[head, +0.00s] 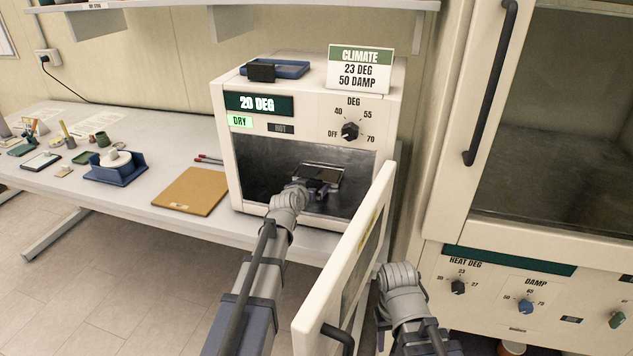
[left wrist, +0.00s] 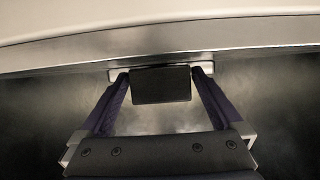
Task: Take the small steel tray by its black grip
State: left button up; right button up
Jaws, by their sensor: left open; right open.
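The small steel tray (head: 322,172) lies inside the open chamber of the oven-like cabinet. My left gripper (head: 318,187) reaches into the chamber at the tray's front. In the left wrist view, the tray's black grip (left wrist: 160,86) sits between the two fingers of my left gripper (left wrist: 161,80). The fingers are open, one on either side of the grip; whether they touch it I cannot tell. A pale strip of the tray's edge (left wrist: 115,74) shows behind the grip. Part of my right arm shows at the lower right in the head view, but its fingers do not show.
The cabinet door (head: 345,262) stands open just right of my left arm. A blue tray (head: 288,68) and a climate sign (head: 359,69) are on the cabinet top. A brown board (head: 190,191) lies left. A large chamber (head: 550,130) stands right.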

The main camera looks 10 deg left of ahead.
pick_arm(q)
jog(key=shift+w, duration=0.15)
jog(key=c, duration=1.4)
jog(key=shift+c, duration=0.2)
notch_tip(320, 180, up, 10)
jog(key=p, duration=1)
